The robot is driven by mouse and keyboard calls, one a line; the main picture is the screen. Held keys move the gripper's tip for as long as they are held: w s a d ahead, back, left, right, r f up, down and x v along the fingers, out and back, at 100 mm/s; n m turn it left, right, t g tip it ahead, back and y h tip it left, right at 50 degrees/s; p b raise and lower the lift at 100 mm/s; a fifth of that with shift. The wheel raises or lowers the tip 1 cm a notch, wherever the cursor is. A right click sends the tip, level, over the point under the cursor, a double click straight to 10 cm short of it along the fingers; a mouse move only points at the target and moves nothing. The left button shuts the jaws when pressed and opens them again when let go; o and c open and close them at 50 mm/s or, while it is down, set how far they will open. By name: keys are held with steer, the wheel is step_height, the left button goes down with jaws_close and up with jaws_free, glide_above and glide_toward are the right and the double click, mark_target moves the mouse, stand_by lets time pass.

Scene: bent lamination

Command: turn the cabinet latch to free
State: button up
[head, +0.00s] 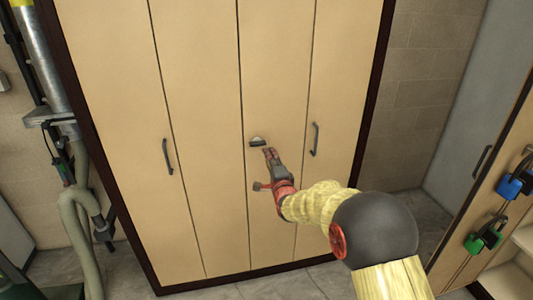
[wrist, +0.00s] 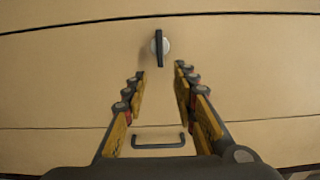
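The cabinet latch (wrist: 159,47) is a dark bar-shaped knob on a round light plate, set on a beige cabinet door. In the wrist view its bar points along the picture's up-down direction. In the head view the latch (head: 257,141) shows on the third door panel, partly dark and small. My gripper (wrist: 160,78) is open, its two fingers apart with nothing between them. The latch lies just beyond the fingertips, in line with the gap, and they appear apart from it. In the head view my gripper (head: 268,152) is close to the latch, below and right of it.
The tall beige cabinet (head: 200,90) has dark handles (head: 167,157) on its doors; another handle (head: 315,139) is right of my gripper. An open door with blue (head: 510,187) and green padlocks (head: 474,243) stands at right. Pipes (head: 75,190) run at left.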

steer(key=shift+v, duration=1.2)
